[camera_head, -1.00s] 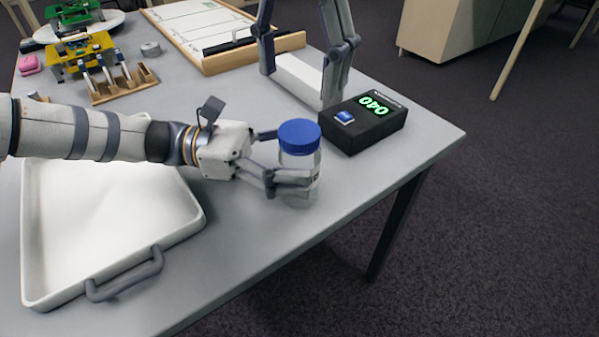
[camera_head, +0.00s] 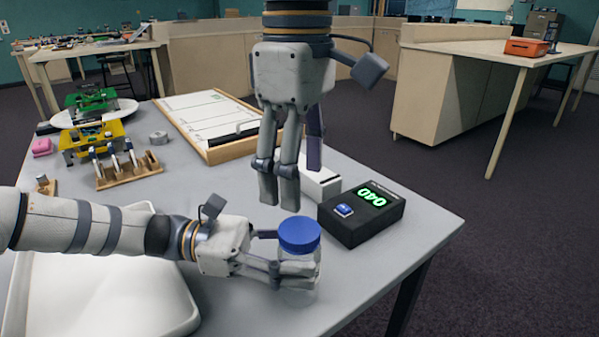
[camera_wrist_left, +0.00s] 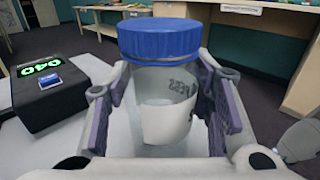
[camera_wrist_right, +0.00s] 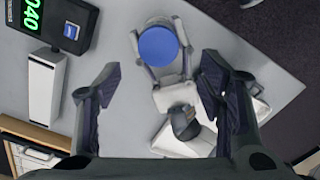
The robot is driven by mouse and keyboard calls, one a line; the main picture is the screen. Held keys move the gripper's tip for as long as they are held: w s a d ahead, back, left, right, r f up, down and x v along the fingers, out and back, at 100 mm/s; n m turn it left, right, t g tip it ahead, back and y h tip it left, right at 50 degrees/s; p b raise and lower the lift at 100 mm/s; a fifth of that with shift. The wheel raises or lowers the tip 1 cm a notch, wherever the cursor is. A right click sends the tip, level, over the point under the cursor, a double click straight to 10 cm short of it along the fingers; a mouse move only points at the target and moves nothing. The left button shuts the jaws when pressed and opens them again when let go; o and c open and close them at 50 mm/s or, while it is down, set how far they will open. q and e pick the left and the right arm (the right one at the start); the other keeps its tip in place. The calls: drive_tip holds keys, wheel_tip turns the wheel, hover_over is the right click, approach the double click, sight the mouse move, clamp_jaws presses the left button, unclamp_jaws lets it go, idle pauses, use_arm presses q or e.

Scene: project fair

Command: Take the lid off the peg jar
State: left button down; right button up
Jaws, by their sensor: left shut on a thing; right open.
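The peg jar (camera_head: 307,281) is clear, with a blue lid (camera_head: 299,234) seated on top. It stands upright. My left gripper (camera_head: 282,258) is shut around the jar's body from the left, below the lid. The left wrist view shows the jar (camera_wrist_left: 165,118) with a pale label between the fingers and the lid (camera_wrist_left: 158,40) above them. My right gripper (camera_head: 291,188) points down, open and empty, above and behind the lid. In the right wrist view the lid (camera_wrist_right: 158,46) appears between and beyond the spread fingers. The jar's contents cannot be made out.
A black box (camera_head: 361,213) with a green display reading 040 and a blue button sits right of the jar. A white block (camera_head: 321,187) lies behind my right fingers. A white tray (camera_head: 185,318) is at front left. The table's right edge is near the jar.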

sight(299, 229)
drive_tip(key=m, duration=1.5)
drive_tip(key=shift+m, duration=0.4)
drive_tip(key=m, duration=0.3)
drive_tip(key=shift+m, duration=0.3)
drive_tip(key=m, duration=0.7)
drive_tip(key=shift+r, duration=0.1)
drive_tip(key=m, duration=0.5)
drive_tip(key=shift+w+m, duration=0.1)
drive_tip(key=shift+m, duration=0.2)
drive_tip(key=shift+f, duration=0.3)
wheel_tip(299, 229, down, 7)
drive_tip(key=shift+f, duration=0.2)
drive_tip(key=shift+c, duration=0.6)
